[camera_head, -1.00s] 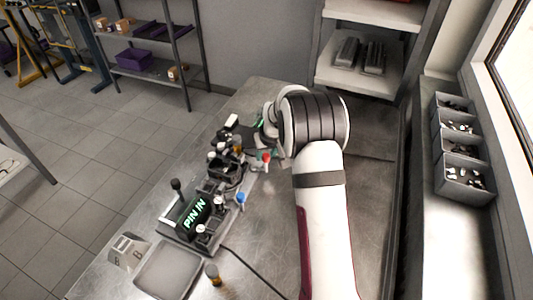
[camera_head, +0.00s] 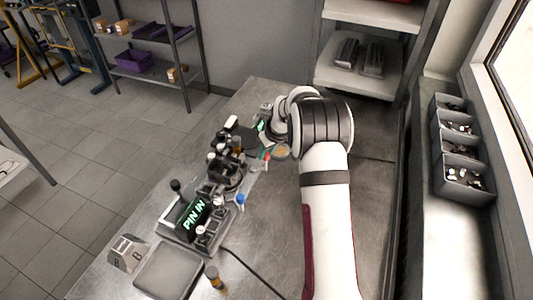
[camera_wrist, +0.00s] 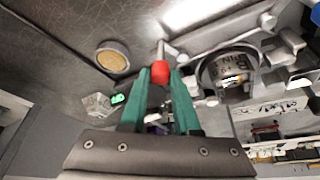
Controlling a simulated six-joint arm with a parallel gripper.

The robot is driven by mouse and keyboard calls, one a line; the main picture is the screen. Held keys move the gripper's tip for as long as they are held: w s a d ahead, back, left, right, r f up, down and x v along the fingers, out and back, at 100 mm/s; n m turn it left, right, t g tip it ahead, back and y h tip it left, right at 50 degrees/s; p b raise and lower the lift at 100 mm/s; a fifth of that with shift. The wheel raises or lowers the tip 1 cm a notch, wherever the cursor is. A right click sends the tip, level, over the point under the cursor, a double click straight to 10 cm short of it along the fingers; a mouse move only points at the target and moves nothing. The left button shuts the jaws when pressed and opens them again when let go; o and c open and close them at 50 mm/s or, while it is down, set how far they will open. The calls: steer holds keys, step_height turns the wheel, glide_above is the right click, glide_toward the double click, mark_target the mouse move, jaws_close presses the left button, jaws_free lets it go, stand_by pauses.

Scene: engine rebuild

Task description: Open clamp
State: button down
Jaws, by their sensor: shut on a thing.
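The clamp shows in the wrist view as a metal lever with a red knob (camera_wrist: 160,75) on its end. The red knob also shows in the head view (camera_head: 266,156), at the right side of the fixture. My gripper (camera_wrist: 163,80) has its green fingers closed around the red knob. The lever runs away from the fingertips toward the fixture (camera_wrist: 220,45), which holds a round metal part (camera_wrist: 230,68) with lettering. In the head view my wrist hides most of the fingers.
A display (camera_head: 196,213) reads "PIN IN". A blue-tipped lever (camera_head: 240,199) stands nearer on the fixture. A round gold-topped part (camera_wrist: 112,58) lies beside the gripper. A grey tray (camera_head: 167,270) is at the front. The bench right of the fixture is mostly clear.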

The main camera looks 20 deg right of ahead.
steer(key=shift+w+d+n+y, duration=0.1)
steer(key=shift+w+n+y, duration=0.15)
steer(key=shift+n, duration=0.4)
steer(key=shift+w+d+n+y, duration=0.1)
steer(key=shift+w+n+y, duration=0.15)
steer(key=shift+n, duration=0.4)
steer(key=shift+g, duration=0.3)
steer(key=c, duration=0.6)
jaws_free()
steer(key=shift+c, duration=0.2)
steer(key=v, duration=1.5)
steer(key=shift+s+r, duration=0.2)
steer(key=shift+r, duration=0.15)
